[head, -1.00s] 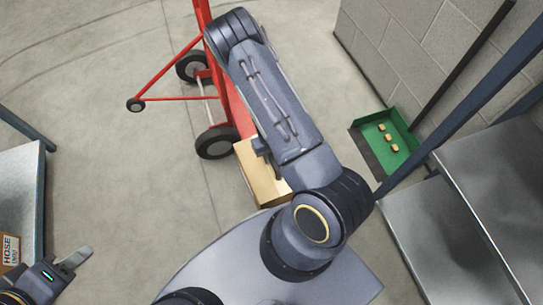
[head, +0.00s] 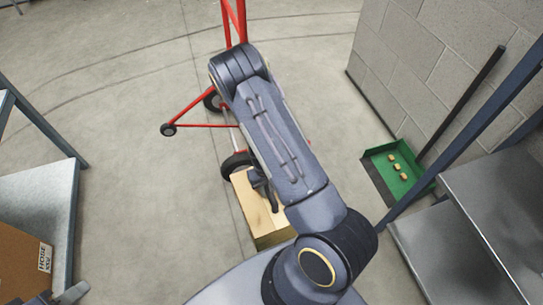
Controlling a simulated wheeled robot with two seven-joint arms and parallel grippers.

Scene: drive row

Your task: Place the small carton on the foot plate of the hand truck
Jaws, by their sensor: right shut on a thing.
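The small carton (head: 250,207) is a tan box below my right forearm, which covers its right side. My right gripper (head: 264,192) is shut on it; only a dark part of the gripper shows past the forearm. The red hand truck (head: 238,22) stands just beyond, with a black wheel (head: 237,164) close to the carton's far left corner. My forearm hides the foot plate, so I cannot tell whether the carton touches it. My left gripper (head: 58,297) is at the bottom left edge, partly cut off, and its opening is unclear.
A shelf (head: 45,195) with a brown box (head: 18,265) labelled HOSE stands at the left. A green dustpan (head: 398,172) with small blocks lies by the wall at the right. Metal shelves (head: 495,195) stand at the right. The floor left of the hand truck is clear.

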